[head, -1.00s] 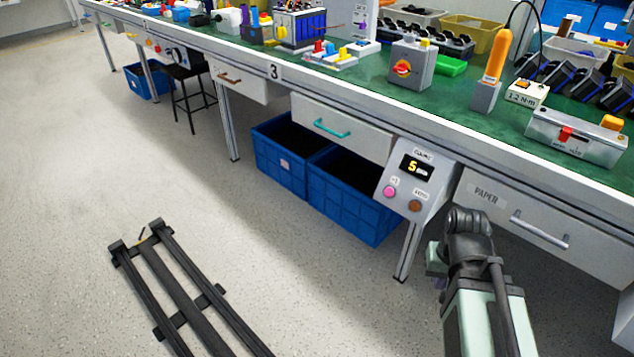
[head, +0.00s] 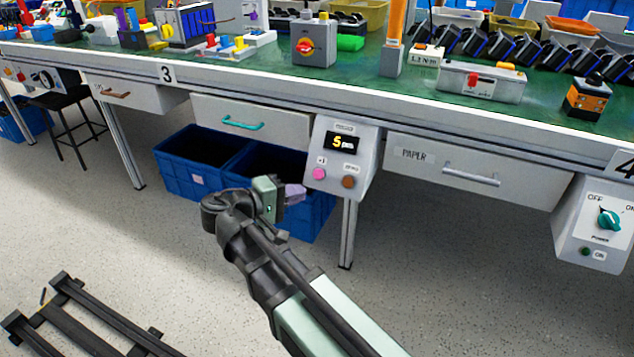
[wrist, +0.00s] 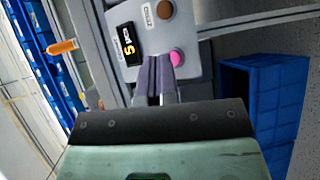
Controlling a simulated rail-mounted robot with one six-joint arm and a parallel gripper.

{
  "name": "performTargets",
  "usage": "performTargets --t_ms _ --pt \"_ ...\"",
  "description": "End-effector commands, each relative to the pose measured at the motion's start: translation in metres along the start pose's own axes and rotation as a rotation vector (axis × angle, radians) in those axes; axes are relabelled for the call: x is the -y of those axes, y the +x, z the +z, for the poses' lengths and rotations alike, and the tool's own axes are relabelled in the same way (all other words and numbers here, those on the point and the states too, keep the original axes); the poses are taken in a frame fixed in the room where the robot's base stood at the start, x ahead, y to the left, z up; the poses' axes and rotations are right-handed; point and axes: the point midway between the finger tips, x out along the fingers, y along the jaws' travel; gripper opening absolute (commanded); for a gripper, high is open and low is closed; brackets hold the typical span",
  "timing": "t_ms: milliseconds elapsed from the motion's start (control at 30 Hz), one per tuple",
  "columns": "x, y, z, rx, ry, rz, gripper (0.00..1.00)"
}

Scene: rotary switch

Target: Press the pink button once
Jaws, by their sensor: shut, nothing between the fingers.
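The pink button (head: 319,174) sits at the lower left of a grey counter box (head: 357,187) hung under the bench front. A brown button (head: 348,182) is to its right, and the display (head: 341,143) above reads 5. My gripper (head: 298,192) is shut and empty, just left of and below the pink button in the head view. In the wrist view the shut purple fingers (wrist: 158,60) point at the box, their tips beside the pink button (wrist: 175,58). I cannot tell whether they touch it.
Blue crates (head: 195,165) stand under the bench behind my gripper. A drawer with a teal handle (head: 243,125) is left of the box, and a PAPER drawer (head: 450,163) is right. A power switch box (head: 598,225) hangs farther right.

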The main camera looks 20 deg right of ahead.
Motion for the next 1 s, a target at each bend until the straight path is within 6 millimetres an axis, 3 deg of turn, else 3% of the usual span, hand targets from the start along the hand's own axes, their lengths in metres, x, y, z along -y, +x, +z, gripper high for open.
performTargets --t_ms 100,233,633,1000 --pt "-0.025 -0.001 0.0 0.023 0.022 0.137 0.0" --pt "-0.033 -0.002 0.003 0.035 0.03 0.18 0.0" --pt "-0.027 0.005 -0.001 0.036 0.029 0.175 0.0" --pt "-0.006 0.046 -0.027 0.037 0.029 0.174 0.0"
